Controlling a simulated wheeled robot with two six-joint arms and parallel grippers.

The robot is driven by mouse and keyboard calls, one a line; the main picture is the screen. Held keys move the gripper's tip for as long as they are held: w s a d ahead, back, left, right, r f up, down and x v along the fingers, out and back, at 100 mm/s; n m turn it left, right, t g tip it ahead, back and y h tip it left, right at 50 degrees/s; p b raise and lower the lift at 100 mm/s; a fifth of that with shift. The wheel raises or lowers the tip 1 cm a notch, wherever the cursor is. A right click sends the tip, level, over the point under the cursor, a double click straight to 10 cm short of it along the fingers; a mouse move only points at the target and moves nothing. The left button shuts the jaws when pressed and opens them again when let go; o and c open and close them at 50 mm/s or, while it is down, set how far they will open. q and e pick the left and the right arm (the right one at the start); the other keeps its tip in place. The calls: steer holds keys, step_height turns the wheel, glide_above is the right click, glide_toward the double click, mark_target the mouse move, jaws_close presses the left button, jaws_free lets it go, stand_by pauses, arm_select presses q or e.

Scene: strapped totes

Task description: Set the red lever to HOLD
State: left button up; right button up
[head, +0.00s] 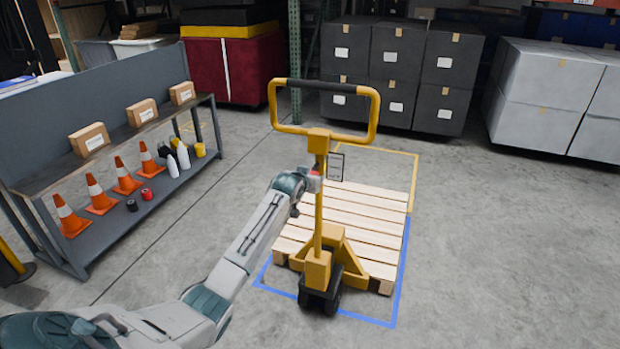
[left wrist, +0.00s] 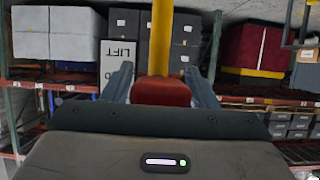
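A yellow pallet jack (head: 319,215) stands upright at the pallet, its looped handle (head: 377,115) at the top. The red lever (head: 315,174) shows as a small red patch on the upright, mostly hidden by my left gripper (head: 304,182). In the left wrist view, the red lever (left wrist: 161,92) sits between the two fingers of my left gripper (left wrist: 160,80), which flank it closely with no clear gap. The yellow upright (left wrist: 161,40) is behind it. A white sign (head: 336,167) beside the upright reads LIFT in the left wrist view (left wrist: 117,62). My right gripper is out of view.
A wooden pallet (head: 370,215) lies within a blue floor outline (head: 399,290). A shelf bench (head: 55,180) with cones and boxes stands left. Dark totes (head: 397,50) and grey totes (head: 545,85) stand behind. The floor at right is clear.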

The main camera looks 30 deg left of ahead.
arm_select(q)
steer(key=shift+o, duration=0.9)
steer(key=shift+s, duration=0.15)
steer(key=shift+s+d+r, duration=0.1)
steer(key=shift+s+r, duration=0.05)
steer(key=shift+s, duration=0.15)
steer(key=b+v, duration=0.1)
steer(key=v, duration=0.9)
steer(key=shift+w, duration=0.1)
